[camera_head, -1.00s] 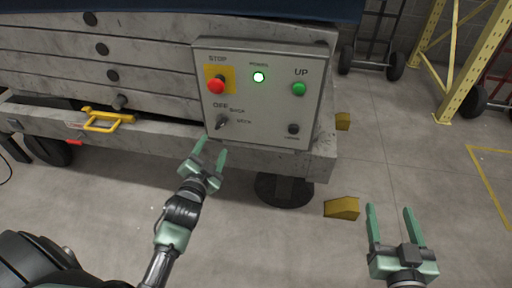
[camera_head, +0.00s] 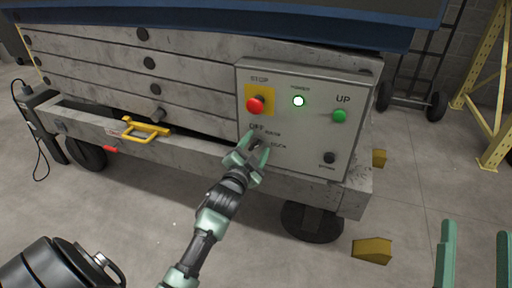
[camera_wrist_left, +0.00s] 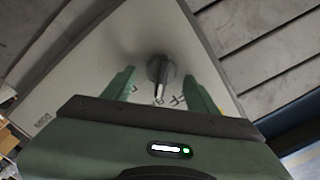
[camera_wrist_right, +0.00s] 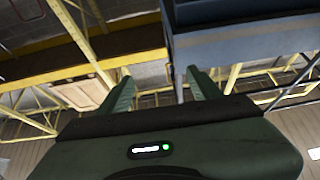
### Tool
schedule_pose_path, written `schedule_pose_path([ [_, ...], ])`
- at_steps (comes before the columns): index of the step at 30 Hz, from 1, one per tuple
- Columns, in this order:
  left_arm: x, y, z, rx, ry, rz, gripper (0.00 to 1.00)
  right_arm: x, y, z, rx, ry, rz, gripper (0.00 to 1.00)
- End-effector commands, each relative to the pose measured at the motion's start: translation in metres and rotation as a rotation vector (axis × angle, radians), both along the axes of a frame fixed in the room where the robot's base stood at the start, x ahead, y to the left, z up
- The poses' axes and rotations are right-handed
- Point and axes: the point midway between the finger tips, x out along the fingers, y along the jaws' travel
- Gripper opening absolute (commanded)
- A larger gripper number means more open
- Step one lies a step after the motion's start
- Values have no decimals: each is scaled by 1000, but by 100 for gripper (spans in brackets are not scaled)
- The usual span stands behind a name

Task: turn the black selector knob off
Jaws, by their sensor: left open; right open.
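The black selector knob (camera_head: 259,143) is on the lower left of the grey control panel (camera_head: 300,130), with OFF printed at its upper left and other labels to its right. My left gripper (camera_head: 254,150) is open in front of the knob and partly covers it in the head view. In the left wrist view the knob (camera_wrist_left: 160,72) stands out from the panel, between and beyond the two open fingers (camera_wrist_left: 160,88). I cannot tell whether a finger touches it. My right gripper (camera_head: 476,255) is open and empty at the lower right, away from the panel.
The panel also has a red stop button (camera_head: 256,105), a lit white lamp (camera_head: 298,101), a green UP button (camera_head: 339,116) and a dark lower button (camera_head: 330,158). A yellow handle (camera_head: 146,130) sticks out from the lift at left. A yellow wedge (camera_head: 371,250) lies on the floor.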

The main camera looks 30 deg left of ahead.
Motion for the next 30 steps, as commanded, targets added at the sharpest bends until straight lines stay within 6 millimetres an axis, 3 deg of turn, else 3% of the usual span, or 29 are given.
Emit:
schedule_pose_path([
  [5, 0, 0, 0, 0, 0, 0, 58, 0, 0, 0, 0, 0, 0, 64],
  [11, 0, 0, 0, 0, 1, 0, 5, 0, 0, 0, 0, 1, 0, 64],
  [12, 0, 0, 0, 0, 1, 0, 0, 0, 0, 0, 0, 1, 0, 64],
  [18, 0, 0, 0, -10, -1, 0, 0, 2, 0, -1, -4, 15, 0, 64],
  [23, 0, 1, 1, -45, -7, 1, 0, 11, -1, -22, -39, 139, -9, 64],
  [26, -1, 1, 2, -86, -18, 1, 0, 17, -3, -44, -72, 262, -17, 64],
  [30, -1, 1, 4, -162, -34, 1, 0, 20, -8, -89, -135, 498, -30, 64],
])
